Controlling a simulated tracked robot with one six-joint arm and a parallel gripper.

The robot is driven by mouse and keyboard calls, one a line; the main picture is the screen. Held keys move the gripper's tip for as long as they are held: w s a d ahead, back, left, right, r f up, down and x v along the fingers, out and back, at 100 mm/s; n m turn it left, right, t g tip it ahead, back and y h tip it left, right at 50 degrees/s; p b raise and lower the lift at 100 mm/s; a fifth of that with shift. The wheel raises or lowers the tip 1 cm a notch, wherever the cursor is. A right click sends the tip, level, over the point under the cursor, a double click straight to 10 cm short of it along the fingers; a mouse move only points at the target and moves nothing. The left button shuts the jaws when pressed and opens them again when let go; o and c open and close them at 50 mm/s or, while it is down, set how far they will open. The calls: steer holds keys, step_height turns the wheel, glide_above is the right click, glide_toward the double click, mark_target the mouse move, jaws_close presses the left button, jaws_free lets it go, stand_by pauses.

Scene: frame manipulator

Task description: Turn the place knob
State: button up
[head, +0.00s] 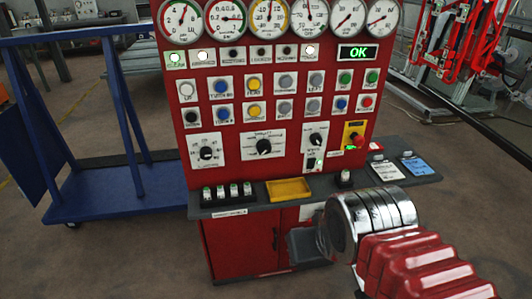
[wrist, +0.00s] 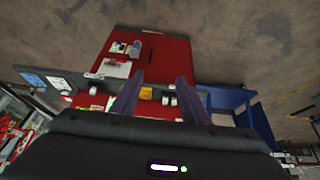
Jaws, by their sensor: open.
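A red control panel (head: 225,60) stands ahead in the head view. It carries three black rotary knobs on white plates: a left knob (head: 207,153), a middle knob (head: 264,146) and a right knob (head: 316,140). Their labels are too small to read surely, so I cannot tell which is the place knob. My gripper (wrist: 158,82) shows upside down in the wrist view, its two fingers apart with nothing between them. It points toward the cabinet front and the ledge, apart from the knobs. In the head view my arm covers the lower right.
A grey ledge (head: 235,207) juts out below the knobs, with a yellow tray (head: 289,189) and several small switches on it. A red emergency button (head: 357,141) sits right of the knobs. A blue cart (head: 130,190) stands left. A green OK display (head: 358,53) is lit.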

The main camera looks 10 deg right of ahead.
steer(key=o, duration=0.5)
steer(key=w+f+n+t, duration=0.1)
steer(key=w, duration=0.6)
steer(key=w+d+n+t, duration=0.1)
steer(key=w+t, duration=0.1)
steer(key=w, duration=0.5)
steer(key=w+d+f+n+t, duration=0.1)
steer(key=w+t, duration=0.1)
steer(key=w, duration=0.6)
steer(key=shift+d+f+h, duration=0.1)
steer(key=shift+f+h, duration=0.2)
steer(key=shift+f, duration=0.05)
steer(key=shift+c, duration=0.2)
steer(key=n+t+y, duration=0.2)
steer(key=n+t, duration=0.3)
steer(key=t, duration=0.2)
glide_toward(266, 151)
steer(key=shift+s+f, duration=0.2)
steer(key=shift+s, duration=1.9)
steer(key=w, duration=1.3)
steer(key=shift+w+a, duration=0.4)
